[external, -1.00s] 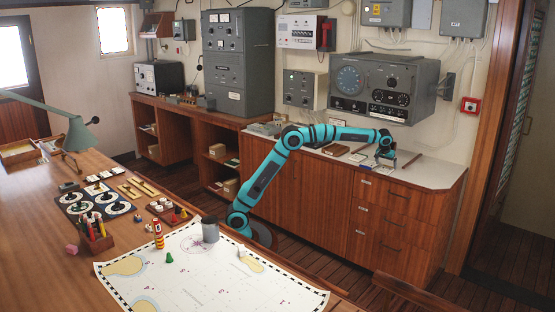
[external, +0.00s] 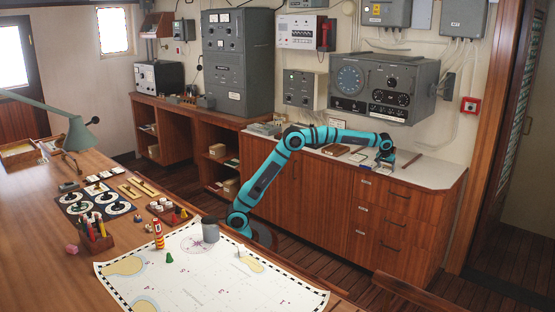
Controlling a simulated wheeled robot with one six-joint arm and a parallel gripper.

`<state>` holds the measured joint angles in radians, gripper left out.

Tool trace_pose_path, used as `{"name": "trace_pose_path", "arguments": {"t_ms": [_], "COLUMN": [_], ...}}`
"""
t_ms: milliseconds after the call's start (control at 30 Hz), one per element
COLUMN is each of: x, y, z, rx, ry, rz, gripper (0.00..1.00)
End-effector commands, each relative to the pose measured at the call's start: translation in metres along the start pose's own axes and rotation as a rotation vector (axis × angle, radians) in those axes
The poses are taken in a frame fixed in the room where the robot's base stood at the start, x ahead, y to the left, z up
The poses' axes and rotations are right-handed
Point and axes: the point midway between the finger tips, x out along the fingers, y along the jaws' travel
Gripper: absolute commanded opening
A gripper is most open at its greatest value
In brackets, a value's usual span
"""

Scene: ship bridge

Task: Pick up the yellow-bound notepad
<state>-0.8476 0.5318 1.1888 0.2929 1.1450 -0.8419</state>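My gripper (external: 385,164) points down at the right part of the white-topped counter, with its fingertips close to the counter top. The fingers are too small and dark to tell whether they are open or shut. Small flat pad-like items (external: 357,157) lie on the counter just left of my gripper. A yellow binding cannot be made out clearly on any of them, and what lies directly under my gripper is partly hidden by it.
A brown book (external: 335,150) lies further left on the counter. A dark red, thin item (external: 411,161) lies to the right. A grey radar console (external: 383,88) hangs on the wall behind my gripper. The counter's right end (external: 440,174) is clear.

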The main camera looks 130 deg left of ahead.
Motion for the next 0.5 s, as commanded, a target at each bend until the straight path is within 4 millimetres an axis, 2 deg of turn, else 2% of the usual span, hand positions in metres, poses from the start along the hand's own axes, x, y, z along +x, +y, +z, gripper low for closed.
{"name": "trace_pose_path", "arguments": {"t_ms": [300, 500], "x": [0.0, -0.01], "y": [0.0, 0.0], "z": [0.0, -0.005], "rx": [0.0, -0.001], "ry": [0.0, 0.001], "rz": [0.0, 0.001], "gripper": [0.53, 0.53]}}
